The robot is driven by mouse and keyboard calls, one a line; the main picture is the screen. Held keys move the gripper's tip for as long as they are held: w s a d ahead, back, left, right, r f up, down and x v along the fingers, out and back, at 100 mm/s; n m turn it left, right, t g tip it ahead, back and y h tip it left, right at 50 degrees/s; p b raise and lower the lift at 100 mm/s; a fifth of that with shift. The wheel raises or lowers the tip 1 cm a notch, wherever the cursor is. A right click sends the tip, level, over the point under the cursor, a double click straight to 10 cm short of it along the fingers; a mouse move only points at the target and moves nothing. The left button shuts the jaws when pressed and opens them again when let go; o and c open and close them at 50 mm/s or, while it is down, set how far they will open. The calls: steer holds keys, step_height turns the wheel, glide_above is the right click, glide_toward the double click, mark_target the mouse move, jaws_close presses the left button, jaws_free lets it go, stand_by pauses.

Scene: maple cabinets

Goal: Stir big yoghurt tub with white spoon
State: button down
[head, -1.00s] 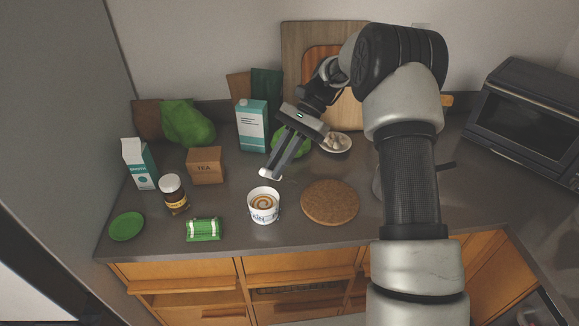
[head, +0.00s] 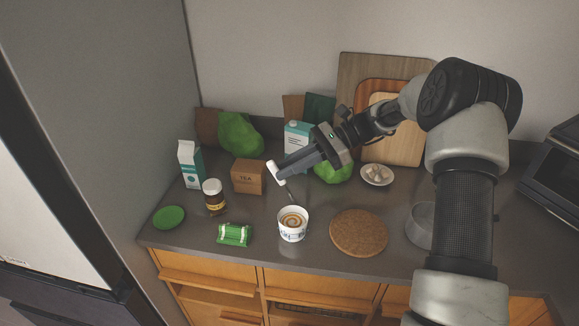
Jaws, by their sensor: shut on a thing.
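The yoghurt tub (head: 291,232) is a white cup with dark markings. It stands upright on the counter, and a brown and cream swirl shows in its open top. My gripper (head: 281,172) is shut on the white spoon (head: 273,171), behind the tub and up to its left. The spoon's thick white end shows at the fingertips. A thin dark stem slants from there down and right towards the tub's far rim. I cannot tell whether its lower end is inside the tub or behind it.
A round cork mat (head: 358,233) lies right of the tub. A carton (head: 298,137) and green produce (head: 333,172) are behind the gripper. The counter's front edge is near.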

mark_target(290, 199)
steer(key=shift+s+a+f+b, duration=0.15)
steer(key=shift+a+f+b, duration=0.3)
steer(key=shift+f, duration=0.25)
steer(key=shift+s+a+f+b, duration=0.15)
steer(key=shift+a+f+b, duration=0.25)
steer(key=shift+f+b, duration=0.25)
steer(key=shift+s+a+f+b, duration=0.15)
steer(key=shift+a+f+b, duration=0.25)
steer(key=shift+f, duration=0.4)
steer(key=shift+w+d+f+b, duration=0.2)
steer(key=shift+d+f+b, duration=0.3)
steer(key=shift+f, duration=0.65)
steer(key=shift+w+d+f+b, duration=0.15)
steer(key=shift+d+f+b, duration=0.35)
steer(key=shift+f, duration=0.7)
steer(key=shift+w+d+f+b, duration=0.2)
steer(key=shift+d+f+b, duration=0.3)
steer(key=shift+f, duration=0.65)
steer(key=shift+s, duration=0.15)
